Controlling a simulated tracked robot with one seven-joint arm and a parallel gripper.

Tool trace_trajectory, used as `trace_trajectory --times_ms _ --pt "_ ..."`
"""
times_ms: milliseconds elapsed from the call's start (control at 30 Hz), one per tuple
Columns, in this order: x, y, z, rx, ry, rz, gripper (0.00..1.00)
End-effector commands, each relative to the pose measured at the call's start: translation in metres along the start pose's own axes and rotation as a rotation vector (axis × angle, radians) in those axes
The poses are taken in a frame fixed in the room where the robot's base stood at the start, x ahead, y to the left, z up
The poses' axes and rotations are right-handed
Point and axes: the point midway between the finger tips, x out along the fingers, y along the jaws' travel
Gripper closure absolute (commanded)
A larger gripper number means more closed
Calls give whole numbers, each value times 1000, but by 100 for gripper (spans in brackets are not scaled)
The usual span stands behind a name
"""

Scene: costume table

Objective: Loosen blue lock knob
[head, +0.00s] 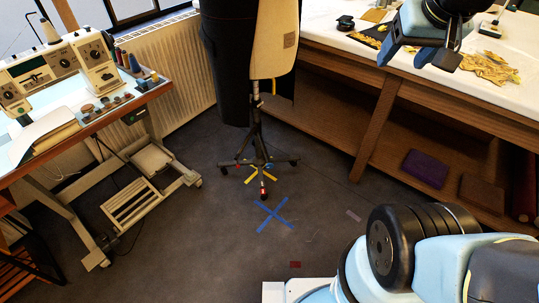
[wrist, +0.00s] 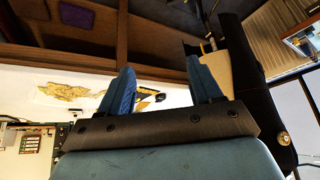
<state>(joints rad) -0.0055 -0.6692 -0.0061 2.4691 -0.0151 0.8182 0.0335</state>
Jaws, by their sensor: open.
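The dress form (head: 274,40) wears a dark garment (head: 225,60) and stands on a thin black pole with a wheeled base (head: 258,163). I cannot make out a blue lock knob on it in either view. In the wrist view, the dark garment (wrist: 242,65) and cream panel (wrist: 216,72) show at the right, beyond my fingers. A brass round piece (wrist: 284,139) shows on the dark shape there. My gripper (head: 419,54) is open and empty, above the front edge of the white table and right of the form. Its two blue fingers (wrist: 160,70) stand apart in the wrist view.
The white-topped table (head: 345,42) at the right carries gold trim and fabric (head: 488,68). A purple folded cloth (head: 424,169) lies on its lower shelf. A sewing machine (head: 58,62) stands on a table at the left. Blue tape (head: 273,217) marks open floor before the form.

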Motion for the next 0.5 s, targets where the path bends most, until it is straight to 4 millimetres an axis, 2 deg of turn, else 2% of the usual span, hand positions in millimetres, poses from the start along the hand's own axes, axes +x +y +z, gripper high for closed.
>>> trace_trajectory --times_ms 200,500 --pt "40 -2 -66 53 57 10 36" --pt "109 -10 -150 126 150 -2 36"
